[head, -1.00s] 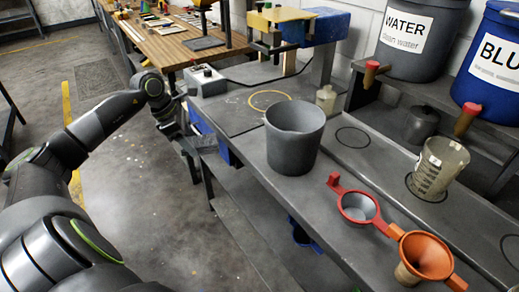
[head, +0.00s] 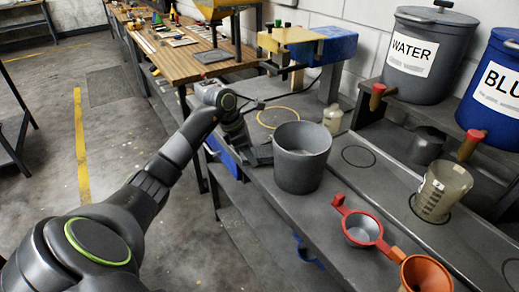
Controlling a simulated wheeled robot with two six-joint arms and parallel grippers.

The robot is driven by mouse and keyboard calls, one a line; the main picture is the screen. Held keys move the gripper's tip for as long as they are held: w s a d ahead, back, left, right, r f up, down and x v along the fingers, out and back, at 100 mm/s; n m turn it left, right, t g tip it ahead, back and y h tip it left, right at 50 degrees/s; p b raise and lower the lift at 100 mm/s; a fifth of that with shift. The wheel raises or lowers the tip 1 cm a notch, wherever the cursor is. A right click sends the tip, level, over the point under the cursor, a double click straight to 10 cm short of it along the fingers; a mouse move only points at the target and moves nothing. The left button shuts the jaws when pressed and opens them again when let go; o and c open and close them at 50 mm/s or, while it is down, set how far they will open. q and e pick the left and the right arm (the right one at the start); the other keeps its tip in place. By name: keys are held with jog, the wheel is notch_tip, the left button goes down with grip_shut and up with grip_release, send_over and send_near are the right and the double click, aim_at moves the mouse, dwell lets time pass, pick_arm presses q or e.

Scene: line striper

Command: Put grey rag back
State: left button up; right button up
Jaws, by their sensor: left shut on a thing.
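My left gripper (head: 252,150) is over the left edge of the grey bench, just left of the grey bucket (head: 301,160). It is shut on a small dark grey piece, which I take to be the grey rag (head: 262,156). The rag is hard to tell from the dark fingers and the grey bench top. I cannot tell whether it touches the bench. My right gripper is not in view.
A yellow ring (head: 276,117) marks the bench behind the bucket, beside a small bottle (head: 332,120). A red-handled strainer (head: 361,228), an orange funnel (head: 425,274) and a measuring jug (head: 440,192) stand to the right. WATER (head: 425,60) and blue (head: 492,90) tanks are behind.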

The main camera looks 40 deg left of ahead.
aim_at(260, 152)
pick_arm(q)
jog(key=shift+w+d+r+p, duration=0.15)
jog(key=shift+w+d+p, duration=0.2)
jog(key=shift+w+d, duration=0.9)
jog(key=shift+s+a+f+p, duration=0.1)
jog(key=shift+f+p, duration=0.15)
jog(key=shift+p, duration=0.1)
jog(key=shift+f, duration=0.15)
jog(key=shift+s+a, duration=0.1)
jog(key=shift+f+b, duration=0.25)
jog(key=shift+b, duration=0.05)
jog(key=o, duration=0.9)
jog(key=shift+r, duration=0.1)
